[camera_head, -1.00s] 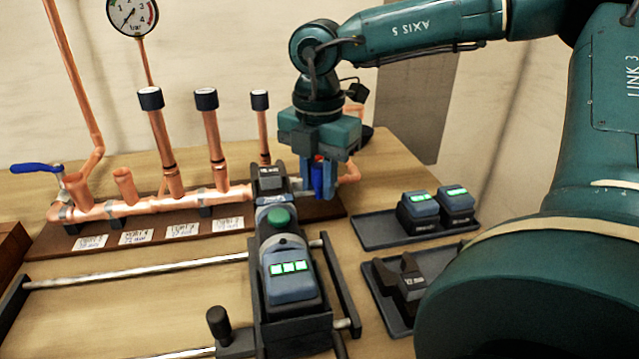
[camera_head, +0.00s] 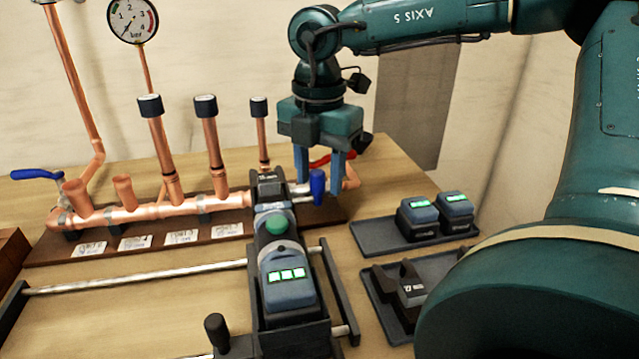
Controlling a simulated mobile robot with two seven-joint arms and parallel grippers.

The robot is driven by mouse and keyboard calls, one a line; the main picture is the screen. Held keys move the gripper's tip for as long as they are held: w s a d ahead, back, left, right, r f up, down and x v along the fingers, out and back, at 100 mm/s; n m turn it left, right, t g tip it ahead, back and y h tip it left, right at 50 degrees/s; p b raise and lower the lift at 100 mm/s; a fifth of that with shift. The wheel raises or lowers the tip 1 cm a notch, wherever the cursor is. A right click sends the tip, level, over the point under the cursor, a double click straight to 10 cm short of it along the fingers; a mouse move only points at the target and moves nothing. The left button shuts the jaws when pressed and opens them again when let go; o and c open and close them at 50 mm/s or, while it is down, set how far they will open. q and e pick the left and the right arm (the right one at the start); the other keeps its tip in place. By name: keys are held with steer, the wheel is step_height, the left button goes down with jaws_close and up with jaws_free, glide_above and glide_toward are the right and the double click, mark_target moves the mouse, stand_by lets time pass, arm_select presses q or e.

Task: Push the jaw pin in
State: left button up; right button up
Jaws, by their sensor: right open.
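The jaw pin (camera_head: 318,188) has a blue handle and a short silver shaft. The shaft points left to the dark jaw (camera_head: 268,186) at the head of the press tool (camera_head: 289,284), against the right end of the copper manifold (camera_head: 150,213). How deep the pin sits in the jaw is hard to tell. My right gripper (camera_head: 319,180) is open, its two blue fingers pointing down around the top of the pin's handle. Contact between the fingers and the handle is not clear. My left gripper is not in view.
A dark tray (camera_head: 375,243) at the right holds two battery blocks with green lights. A nearer tray (camera_head: 376,295) holds a spare jaw (camera_head: 410,287). A red handle (camera_head: 333,160) shows behind my right gripper. Steel rails (camera_head: 140,277) cross the bench at the left.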

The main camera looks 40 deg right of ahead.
step_height(320, 180, up, 11)
steer(key=shift+f, duration=0.2)
steer(key=shift+c, duration=0.3)
